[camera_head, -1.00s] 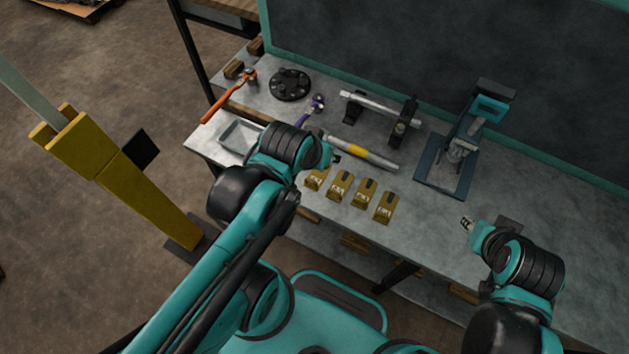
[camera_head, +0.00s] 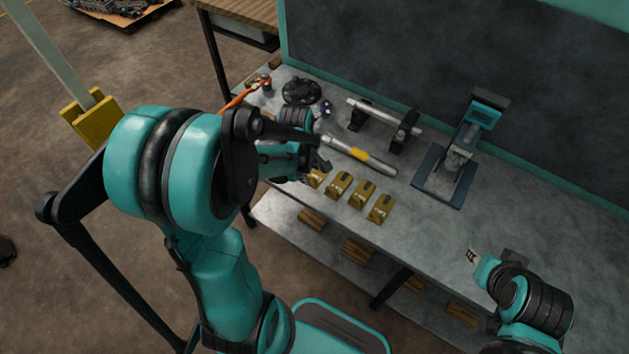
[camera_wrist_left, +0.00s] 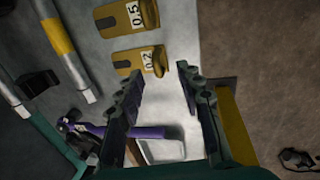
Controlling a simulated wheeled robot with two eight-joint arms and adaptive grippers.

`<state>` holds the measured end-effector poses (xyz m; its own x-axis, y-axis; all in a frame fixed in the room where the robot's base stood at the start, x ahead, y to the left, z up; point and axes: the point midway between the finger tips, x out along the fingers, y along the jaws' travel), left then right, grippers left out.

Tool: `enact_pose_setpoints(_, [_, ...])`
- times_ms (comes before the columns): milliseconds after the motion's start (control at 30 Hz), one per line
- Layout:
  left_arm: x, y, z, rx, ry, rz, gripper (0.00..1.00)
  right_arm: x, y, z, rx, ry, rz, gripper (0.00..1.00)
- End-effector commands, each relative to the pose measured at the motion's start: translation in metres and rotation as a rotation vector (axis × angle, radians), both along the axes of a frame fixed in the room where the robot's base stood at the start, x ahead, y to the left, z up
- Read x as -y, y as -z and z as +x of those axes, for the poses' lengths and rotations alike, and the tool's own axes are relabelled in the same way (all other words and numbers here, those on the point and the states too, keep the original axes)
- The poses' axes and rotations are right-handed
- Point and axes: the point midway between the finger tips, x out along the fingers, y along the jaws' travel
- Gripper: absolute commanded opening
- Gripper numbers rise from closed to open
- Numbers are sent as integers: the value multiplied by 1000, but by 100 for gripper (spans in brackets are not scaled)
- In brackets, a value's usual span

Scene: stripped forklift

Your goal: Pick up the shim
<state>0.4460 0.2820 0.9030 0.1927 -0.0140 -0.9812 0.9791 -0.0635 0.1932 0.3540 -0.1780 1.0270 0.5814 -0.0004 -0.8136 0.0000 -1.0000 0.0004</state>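Several brass-yellow shims lie in a row on the grey workbench (camera_head: 430,235), including these three (camera_head: 338,185), (camera_head: 361,193), (camera_head: 381,207). The leftmost shim (camera_head: 316,179) is partly covered by my left gripper (camera_head: 322,160). In the left wrist view this end shim, marked 0.2 (camera_wrist_left: 140,61), lies just beyond my left fingertips (camera_wrist_left: 160,74). The shim marked 0.5 (camera_wrist_left: 124,18) is beyond it. My right gripper (camera_head: 472,257) is over the bench at the right, too small to judge.
A silver bar with a yellow band (camera_head: 358,154) lies behind the shims. A blue press-like stand (camera_head: 446,175) is at the back right. The bench's front right is clear.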

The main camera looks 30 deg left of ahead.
Motion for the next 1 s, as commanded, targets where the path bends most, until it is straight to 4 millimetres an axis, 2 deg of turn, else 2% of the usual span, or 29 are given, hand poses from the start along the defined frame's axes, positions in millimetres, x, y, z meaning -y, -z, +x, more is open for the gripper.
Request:
enact_pose_setpoints(367, [-2,49,14,1,3,1,37,0,29,0,0,0,0,31])
enact_pose_setpoints(600, [-2,51,15,1,3,1,37,0,28,0,0,0,0,31])
enact_pose_setpoints(633, [-2,51,15,1,3,1,34,0,28,0,0,0,0,31])
enact_pose_setpoints(767, [-2,51,15,1,3,1,0,0,28,0,0,0,0,31])
enact_pose_setpoints(1000, [-2,51,15,1,3,1,0,0,28,0,0,0,0,31])
